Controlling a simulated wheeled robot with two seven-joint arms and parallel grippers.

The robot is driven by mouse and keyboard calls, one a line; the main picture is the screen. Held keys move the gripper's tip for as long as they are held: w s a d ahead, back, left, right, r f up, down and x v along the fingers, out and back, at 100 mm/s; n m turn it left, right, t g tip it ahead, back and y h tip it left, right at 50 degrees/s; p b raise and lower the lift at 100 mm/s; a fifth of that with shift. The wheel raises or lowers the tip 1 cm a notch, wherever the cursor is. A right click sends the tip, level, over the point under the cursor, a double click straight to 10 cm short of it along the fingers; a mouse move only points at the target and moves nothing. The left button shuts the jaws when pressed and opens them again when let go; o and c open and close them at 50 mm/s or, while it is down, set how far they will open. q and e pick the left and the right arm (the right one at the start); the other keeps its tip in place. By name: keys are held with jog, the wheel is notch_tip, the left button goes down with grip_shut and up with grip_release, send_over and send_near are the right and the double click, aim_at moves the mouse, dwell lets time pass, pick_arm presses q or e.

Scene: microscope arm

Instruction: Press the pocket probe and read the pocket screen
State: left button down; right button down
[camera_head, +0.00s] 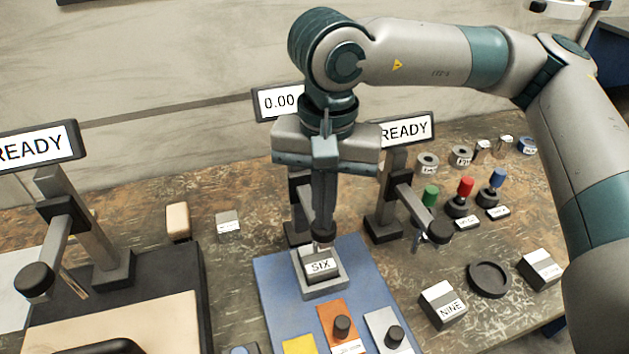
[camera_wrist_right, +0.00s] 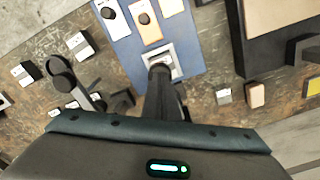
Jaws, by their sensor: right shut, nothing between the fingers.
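My right gripper (camera_head: 323,222) points straight down over the pocket, its fingers shut and empty. A round black probe head (camera_head: 323,234) is right at the fingertips; touching or just apart I cannot tell. It also shows in the wrist view (camera_wrist_right: 158,69). Below it a block marked SIX (camera_head: 320,265) sits in a grey square pocket (camera_head: 325,290) on a blue mat (camera_head: 272,275). The pocket screen (camera_head: 277,103) behind reads 0.00 in its visible part; my right arm hides its right side. Its stand is mostly hidden behind the gripper. My left gripper is not in view.
Similar stands with READY screens stand left (camera_head: 35,147) and right (camera_head: 407,130); the right one's knob (camera_head: 437,231) is near my gripper. A block marked NINE (camera_head: 443,304), a black dish (camera_head: 489,279) and coloured knobbed pieces (camera_head: 465,188) lie to the right.

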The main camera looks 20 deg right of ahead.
jog(key=shift+f, duration=0.15)
